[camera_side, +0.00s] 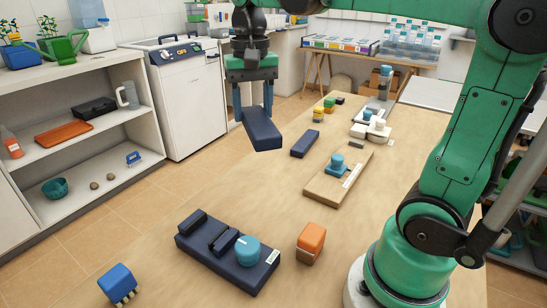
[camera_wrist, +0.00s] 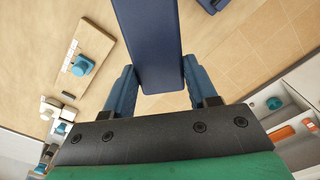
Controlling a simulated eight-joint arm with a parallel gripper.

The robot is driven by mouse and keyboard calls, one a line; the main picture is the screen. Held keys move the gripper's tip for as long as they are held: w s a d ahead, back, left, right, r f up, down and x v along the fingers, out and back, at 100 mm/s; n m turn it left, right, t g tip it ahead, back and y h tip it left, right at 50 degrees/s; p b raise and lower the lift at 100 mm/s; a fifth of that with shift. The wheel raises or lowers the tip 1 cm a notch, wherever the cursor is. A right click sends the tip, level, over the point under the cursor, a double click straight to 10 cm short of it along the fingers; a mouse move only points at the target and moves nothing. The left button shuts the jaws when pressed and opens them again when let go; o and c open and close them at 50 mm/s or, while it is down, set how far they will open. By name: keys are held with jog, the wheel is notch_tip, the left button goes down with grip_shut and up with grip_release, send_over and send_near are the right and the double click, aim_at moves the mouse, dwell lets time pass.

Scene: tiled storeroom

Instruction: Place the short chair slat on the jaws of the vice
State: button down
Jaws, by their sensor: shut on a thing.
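A dark blue slat (camera_side: 262,130) is held in the air by my gripper (camera_side: 253,112), whose two blue fingers are shut on its sides. In the wrist view the slat (camera_wrist: 150,45) runs from between the fingers to the top edge. A second dark blue slat (camera_side: 305,143) lies on the table to the right of the held one; I cannot tell which is shorter. The vice (camera_side: 255,276), a dark blue base with two raised dark jaws (camera_side: 208,231) and a teal knob, rests at the table's near side. Its jaws look bare, and my gripper is well away from it.
On the table (camera_side: 165,272) are a wooden board (camera_side: 325,192) with a teal knob, an orange block (camera_side: 311,243), a blue brush-like block (camera_side: 118,284) and several small items farther back. A shelf (camera_side: 88,140) stands left across the floor. Bare table lies between vice and board.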

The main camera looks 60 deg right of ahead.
jog(key=w+a+r+m, duration=0.1)
jog(key=w+a+m, duration=0.2)
jog(key=a+m, duration=0.6)
jog(key=shift+m, duration=0.4)
jog(key=f, duration=0.6)
jog(key=d+f, duration=0.1)
jog(key=f, duration=1.2)
jog(key=shift+d+f, duration=0.15)
jog(key=shift+f, duration=0.05)
jog(key=shift+f, duration=0.1)
jog(key=shift+c, duration=1.3)
grip_release()
